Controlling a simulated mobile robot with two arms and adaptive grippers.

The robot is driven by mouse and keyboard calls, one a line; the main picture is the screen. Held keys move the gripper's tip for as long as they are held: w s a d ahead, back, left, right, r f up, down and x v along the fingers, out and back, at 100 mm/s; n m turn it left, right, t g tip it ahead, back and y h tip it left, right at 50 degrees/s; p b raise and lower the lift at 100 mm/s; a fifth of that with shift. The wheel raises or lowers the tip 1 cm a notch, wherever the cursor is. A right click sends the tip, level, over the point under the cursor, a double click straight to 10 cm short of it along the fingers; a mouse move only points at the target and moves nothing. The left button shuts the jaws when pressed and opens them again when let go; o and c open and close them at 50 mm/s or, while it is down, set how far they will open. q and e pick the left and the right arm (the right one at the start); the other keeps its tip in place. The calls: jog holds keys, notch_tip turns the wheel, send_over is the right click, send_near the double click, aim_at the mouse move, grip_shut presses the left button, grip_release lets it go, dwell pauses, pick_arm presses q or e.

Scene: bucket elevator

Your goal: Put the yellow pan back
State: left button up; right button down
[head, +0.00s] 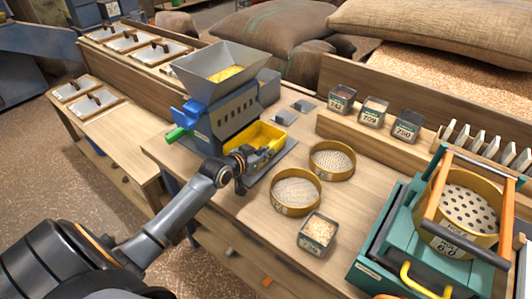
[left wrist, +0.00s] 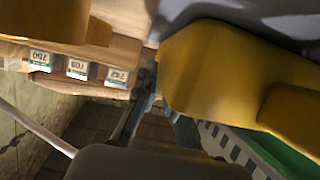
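The yellow pan (head: 257,139) is at the foot of the grey hopper machine (head: 225,105), on its base plate. My left gripper (head: 245,163) is at the pan's near wall, very close to it or touching. In the left wrist view the pan (left wrist: 220,85) fills much of the right side. The left gripper's fingers (left wrist: 160,112) stand apart at the pan's end there, one partly hidden behind the yellow. I cannot tell whether they are closed on the wall. My right gripper is not in view.
Two round sieves (head: 297,190) (head: 332,160) and a sample box (head: 318,232) stand right of the machine. A teal sieve shaker (head: 400,245) is at the front right. Several labelled boxes (head: 373,111) line the shelf. Bare tabletop (head: 255,218) lies in front of the sieves.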

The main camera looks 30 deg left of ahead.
pick_arm(q)
jog(key=shift+o, duration=1)
jog(key=shift+s+r, duration=0.15)
jog(key=shift+s, duration=0.35)
jog(key=v, duration=1.1)
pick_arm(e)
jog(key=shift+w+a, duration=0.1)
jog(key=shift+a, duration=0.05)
